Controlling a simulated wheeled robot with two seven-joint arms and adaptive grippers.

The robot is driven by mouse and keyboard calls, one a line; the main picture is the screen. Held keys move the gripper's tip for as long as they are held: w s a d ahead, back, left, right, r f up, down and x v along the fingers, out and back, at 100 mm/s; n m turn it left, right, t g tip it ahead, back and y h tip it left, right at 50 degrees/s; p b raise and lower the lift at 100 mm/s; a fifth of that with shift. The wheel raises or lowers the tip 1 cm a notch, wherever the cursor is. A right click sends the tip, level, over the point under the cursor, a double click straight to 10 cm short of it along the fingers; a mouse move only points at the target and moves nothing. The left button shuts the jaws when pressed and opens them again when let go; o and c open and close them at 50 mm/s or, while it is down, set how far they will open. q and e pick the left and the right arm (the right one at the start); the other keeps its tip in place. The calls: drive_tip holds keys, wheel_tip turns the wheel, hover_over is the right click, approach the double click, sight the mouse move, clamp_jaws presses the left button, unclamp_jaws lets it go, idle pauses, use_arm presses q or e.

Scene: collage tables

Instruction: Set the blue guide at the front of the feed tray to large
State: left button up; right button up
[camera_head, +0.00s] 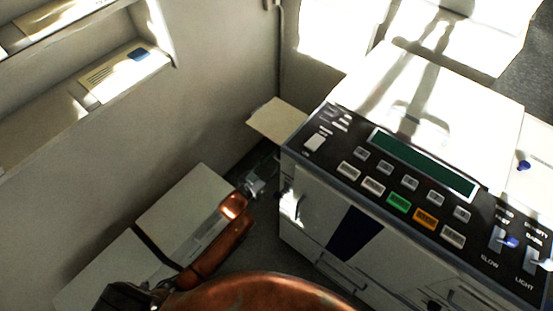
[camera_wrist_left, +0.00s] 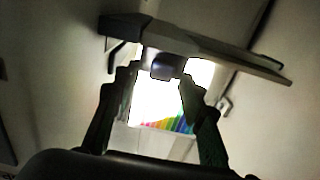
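A pale feed tray (camera_head: 278,121) juts from the left side of the copier-like machine in the head view. My left gripper (camera_head: 257,181) is below and in front of it, beside the machine's left side. In the left wrist view the gripper (camera_wrist_left: 162,76) has its fingers apart. A dark, rounded block (camera_wrist_left: 165,65) shows between the fingertips, under a flat panel (camera_wrist_left: 240,58) seen from below. Its colour is too dark to tell whether it is the blue guide, and I cannot tell whether the fingers touch it. My right gripper is in neither view.
The machine's control panel (camera_head: 345,190) has several buttons and a green display (camera_head: 420,162). A blue knob (camera_head: 509,241) sits on a slider at its right. White boxes (camera_head: 185,212) stand at lower left. Wall shelves are at upper left. A bright patch with coloured stripes (camera_wrist_left: 165,118) shows beyond the fingers.

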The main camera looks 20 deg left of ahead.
use_arm(q)
clamp_jaws()
idle(0.4)
